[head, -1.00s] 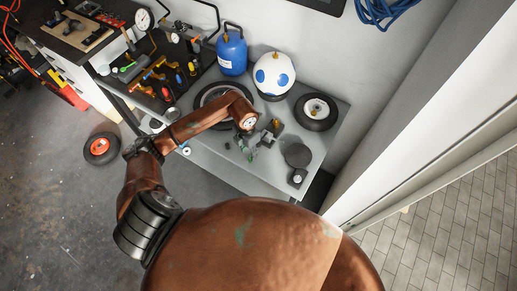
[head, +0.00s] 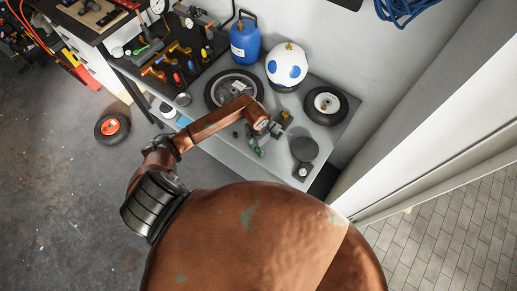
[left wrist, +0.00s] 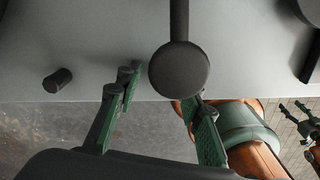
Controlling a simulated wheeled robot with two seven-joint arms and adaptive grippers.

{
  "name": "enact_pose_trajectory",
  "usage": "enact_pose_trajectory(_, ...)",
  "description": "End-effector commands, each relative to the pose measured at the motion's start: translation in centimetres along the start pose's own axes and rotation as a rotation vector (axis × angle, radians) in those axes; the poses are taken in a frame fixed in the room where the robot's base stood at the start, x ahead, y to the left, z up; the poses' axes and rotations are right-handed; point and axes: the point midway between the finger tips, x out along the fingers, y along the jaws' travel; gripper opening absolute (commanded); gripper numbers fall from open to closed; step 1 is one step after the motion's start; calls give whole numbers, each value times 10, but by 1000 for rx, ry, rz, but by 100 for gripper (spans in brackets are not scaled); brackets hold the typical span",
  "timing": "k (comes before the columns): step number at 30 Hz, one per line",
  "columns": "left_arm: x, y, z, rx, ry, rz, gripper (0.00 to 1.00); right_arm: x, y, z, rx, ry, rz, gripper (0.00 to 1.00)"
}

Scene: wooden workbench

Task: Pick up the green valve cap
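My left gripper (head: 260,146) is above the front part of the grey bench top. In the left wrist view its two green-padded fingers (left wrist: 160,112) are apart, so it is open. A dark round disc on a straight rod (left wrist: 179,70) shows between and just beyond the fingers; I cannot tell what it is or whether it touches them. A small dark cylinder (left wrist: 57,80) lies on the bench to the left of the fingers. I cannot make out a green valve cap for certain. My right gripper (left wrist: 293,107) shows small at the right edge, fingers apart.
Behind are a wheel (head: 234,89), a blue gas bottle (head: 244,42), a white-blue ball-like tank (head: 286,66) and a small tyre (head: 325,105). A dark disc-shaped item (head: 304,148) is right of the gripper. The bench's front edge (left wrist: 60,102) is close.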

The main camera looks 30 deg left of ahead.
Motion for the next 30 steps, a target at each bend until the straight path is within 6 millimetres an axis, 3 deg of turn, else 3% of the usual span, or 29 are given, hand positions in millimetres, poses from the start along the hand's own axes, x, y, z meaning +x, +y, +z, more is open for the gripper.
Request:
enact_pose_trajectory(2, 0, 0, 0, 0, 0, 0, 34, 0, -1, -1, 0, 1, -1, 54)
enact_pose_trajectory(14, 0, 0, 0, -1, 0, -1, 7, 0, -12, 9, 7, -12, -12, 54)
enact_pose_trajectory(24, -3, 0, 0, -1, -1, 0, 7, 1, -9, 10, 6, -13, -9, 54)
enact_pose_trajectory(30, -24, 2, 1, 1, -4, 3, 7, 8, -5, 12, 4, -14, -5, 54)
